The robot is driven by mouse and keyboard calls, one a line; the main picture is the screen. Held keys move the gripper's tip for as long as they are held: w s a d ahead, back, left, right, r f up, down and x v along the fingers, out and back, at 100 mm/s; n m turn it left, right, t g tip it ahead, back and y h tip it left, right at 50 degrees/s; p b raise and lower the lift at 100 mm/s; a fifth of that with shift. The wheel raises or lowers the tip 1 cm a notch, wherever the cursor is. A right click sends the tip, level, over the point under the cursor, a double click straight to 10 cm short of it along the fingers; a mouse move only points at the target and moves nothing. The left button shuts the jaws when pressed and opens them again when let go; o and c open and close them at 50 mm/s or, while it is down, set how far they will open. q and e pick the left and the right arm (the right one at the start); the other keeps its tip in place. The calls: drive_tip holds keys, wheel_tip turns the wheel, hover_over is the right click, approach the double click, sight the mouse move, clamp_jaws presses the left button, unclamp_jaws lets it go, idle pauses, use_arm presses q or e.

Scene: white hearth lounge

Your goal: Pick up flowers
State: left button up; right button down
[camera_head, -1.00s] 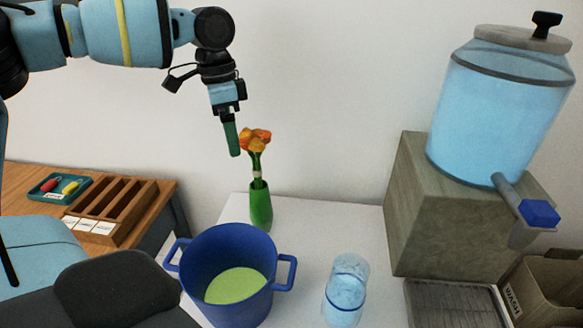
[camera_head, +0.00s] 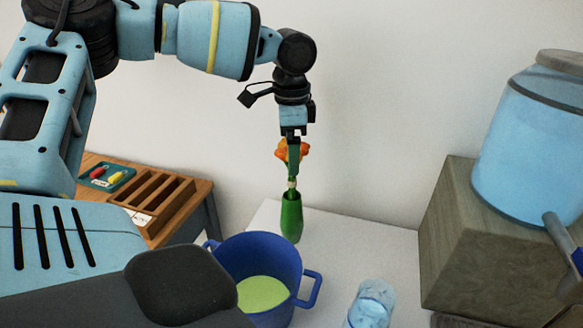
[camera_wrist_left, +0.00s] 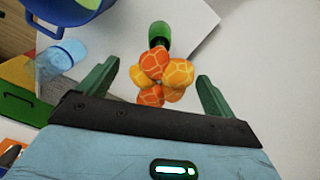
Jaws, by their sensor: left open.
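The orange flowers (camera_head: 283,152) stand upright in a slim green vase (camera_head: 291,218) on the white table. My left gripper (camera_head: 293,165) points down right at the blooms in the head view. In the left wrist view the orange and yellow blooms (camera_wrist_left: 163,74) lie between the two spread green fingers of my left gripper (camera_wrist_left: 155,88), with a gap on each side. The mouth of the green vase (camera_wrist_left: 160,33) shows beyond the blooms. My left gripper is open and holds nothing. My right gripper is not in view.
A blue pot (camera_head: 262,247) with green contents stands in front of the vase. A clear blue glass (camera_head: 371,304) is to its right. A water dispenser (camera_head: 535,140) sits on a stone block (camera_head: 460,235). A wooden organiser (camera_head: 160,205) is at left.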

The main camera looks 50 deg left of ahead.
use_arm(q)
wheel_tip(320, 180, down, 4)
drive_tip(key=shift+w, duration=0.15)
drive_tip(key=shift+c, duration=0.2)
drive_tip(key=c, duration=1.3)
drive_tip(key=shift+r, duration=0.15)
